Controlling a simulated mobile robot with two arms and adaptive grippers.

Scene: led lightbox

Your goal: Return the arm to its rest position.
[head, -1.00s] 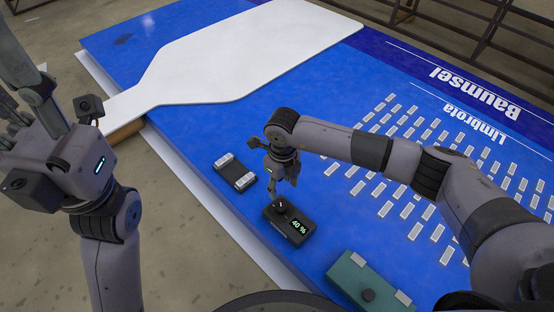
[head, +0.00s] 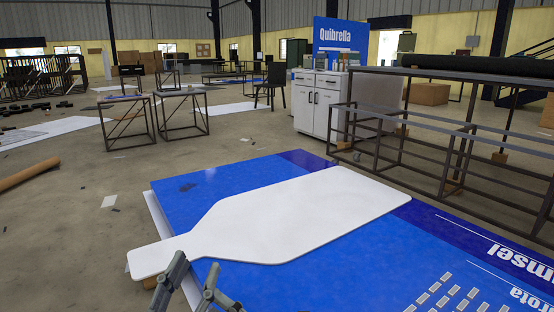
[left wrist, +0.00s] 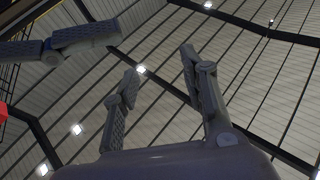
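My left gripper (head: 197,265) shows at the bottom edge of the head view, with only its grey fingers in sight. They point up in front of the narrow end of a white bottle-shaped panel (head: 285,215). In the left wrist view the fingers of the left gripper (left wrist: 158,62) are spread apart with nothing between them, and the ceiling is behind them. The rest of my left arm is out of the head view.
The white panel lies on a large blue sign board (head: 180,195) on the floor. A metal rack (head: 450,150) stands at the right. A white cabinet (head: 318,105) and small tables (head: 128,100) stand farther back. Open floor lies between.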

